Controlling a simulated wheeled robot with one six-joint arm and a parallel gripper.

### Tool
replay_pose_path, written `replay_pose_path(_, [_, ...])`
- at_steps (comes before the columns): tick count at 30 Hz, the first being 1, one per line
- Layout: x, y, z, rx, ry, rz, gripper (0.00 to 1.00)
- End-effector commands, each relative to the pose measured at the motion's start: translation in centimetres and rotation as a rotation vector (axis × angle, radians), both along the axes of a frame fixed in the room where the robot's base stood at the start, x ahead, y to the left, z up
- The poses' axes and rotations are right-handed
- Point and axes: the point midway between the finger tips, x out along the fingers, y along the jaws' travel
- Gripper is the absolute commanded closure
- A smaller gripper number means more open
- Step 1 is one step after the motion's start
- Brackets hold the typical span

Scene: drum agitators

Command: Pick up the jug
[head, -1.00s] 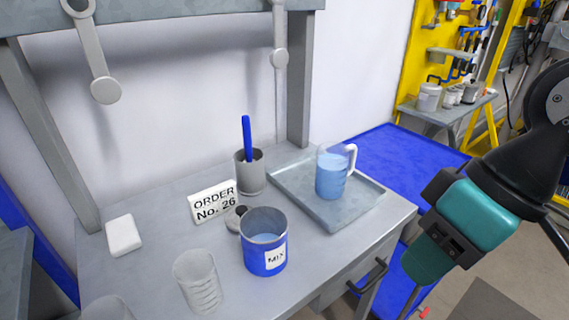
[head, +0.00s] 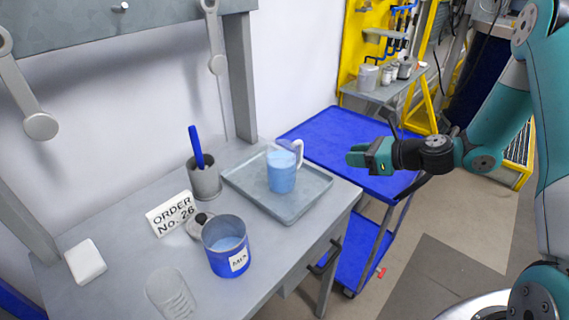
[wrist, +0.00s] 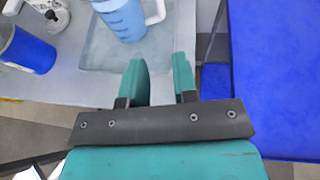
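The jug (head: 282,172) is clear with blue liquid inside and a white handle on its right side. It stands upright on the grey tray (head: 312,193) at the right end of the workbench. It also shows at the top of the wrist view (wrist: 122,16), partly cut off. My gripper (head: 352,155) is to the right of the jug in the head view, pointing left, clear of it. In the wrist view its two green fingers (wrist: 160,75) stand apart with nothing between them. The jug lies beyond the fingertips there.
A blue MIX can (head: 228,258), a grey cup with a blue stick (head: 205,182), an order sign (head: 171,213), a clear beaker (head: 170,295) and a white block (head: 86,262) stand on the bench. A blue cart (head: 345,150) is beside it, under my gripper.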

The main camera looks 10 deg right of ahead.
Motion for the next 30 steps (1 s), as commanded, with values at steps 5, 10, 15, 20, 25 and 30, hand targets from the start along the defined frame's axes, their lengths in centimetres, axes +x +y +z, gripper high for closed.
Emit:
replay_pose_path(5, [2.2, 2.5, -1.1, 0.004, 0.003, 0.004, 0.73])
replay_pose_path(10, [4.7, 5.1, -2.6, 0.001, 0.001, 0.006, 0.73])
replay_pose_path(15, [6.7, 7.1, -3.8, 0.0, 0.001, 0.005, 0.73])
replay_pose_path(20, [7.5, 7.8, -4.4, 0.001, 0.001, 0.004, 0.73])
replay_pose_path(25, [8.7, 9.0, -4.7, 0.001, 0.001, 0.005, 0.73])
replay_pose_path(30, [10.4, 10.5, -5.7, 0.001, 0.001, 0.005, 0.73])
